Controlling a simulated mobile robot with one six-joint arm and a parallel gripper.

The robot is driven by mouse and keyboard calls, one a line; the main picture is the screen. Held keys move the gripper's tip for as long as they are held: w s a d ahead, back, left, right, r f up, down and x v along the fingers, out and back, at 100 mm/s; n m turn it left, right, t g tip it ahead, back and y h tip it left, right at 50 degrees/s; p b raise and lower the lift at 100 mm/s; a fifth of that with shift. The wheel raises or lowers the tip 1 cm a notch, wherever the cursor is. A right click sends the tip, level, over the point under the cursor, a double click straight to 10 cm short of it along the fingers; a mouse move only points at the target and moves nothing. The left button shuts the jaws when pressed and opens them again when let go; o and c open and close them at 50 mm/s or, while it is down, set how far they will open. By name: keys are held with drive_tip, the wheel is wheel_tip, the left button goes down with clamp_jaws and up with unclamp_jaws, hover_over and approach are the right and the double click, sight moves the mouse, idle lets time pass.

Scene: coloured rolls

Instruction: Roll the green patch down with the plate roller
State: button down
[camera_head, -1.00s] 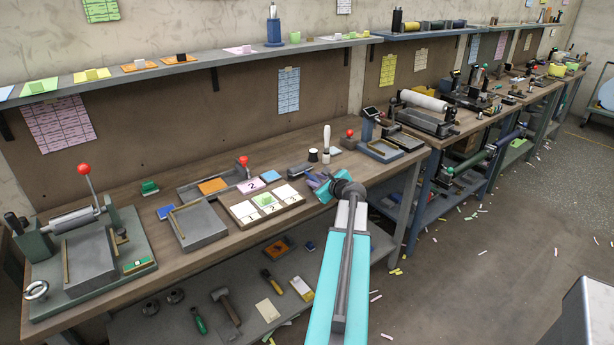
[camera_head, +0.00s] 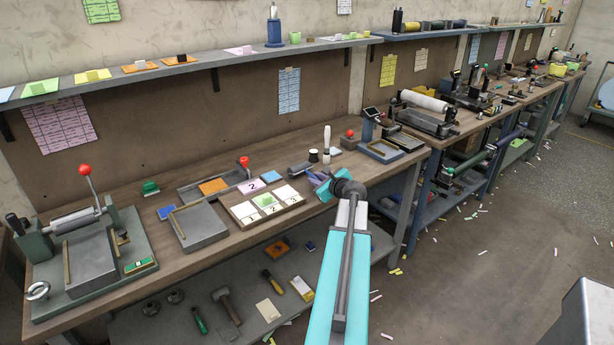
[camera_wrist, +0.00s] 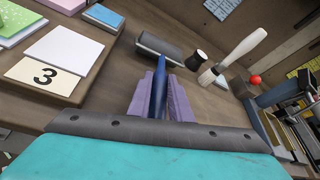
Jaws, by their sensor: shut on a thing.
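The plate roller (camera_wrist: 160,46) has a dark grey cylinder and a blue handle. My gripper (camera_wrist: 160,88), with purple fingers, is shut on the blue handle, one finger on each side. In the head view my gripper (camera_head: 318,181) is over the bench, right of the numbered board, with the roller (camera_head: 300,168) just beyond it. I cannot tell whether the roller touches the bench. The green patch (camera_head: 265,200) lies on the middle white pad of the board (camera_head: 242,211), marked 2. A corner of the patch shows at the upper left of the wrist view (camera_wrist: 14,18).
A black-and-white spool (camera_wrist: 201,63) and a white-handled brush (camera_wrist: 240,48) stand close right of the roller. A grey tray (camera_head: 198,229) and a small press (camera_head: 90,250) are to the left. A blue block (camera_head: 271,176) lies behind the board.

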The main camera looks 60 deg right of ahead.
drive_tip(key=shift+r+p, duration=2.4)
drive_tip(key=shift+r, duration=0.85)
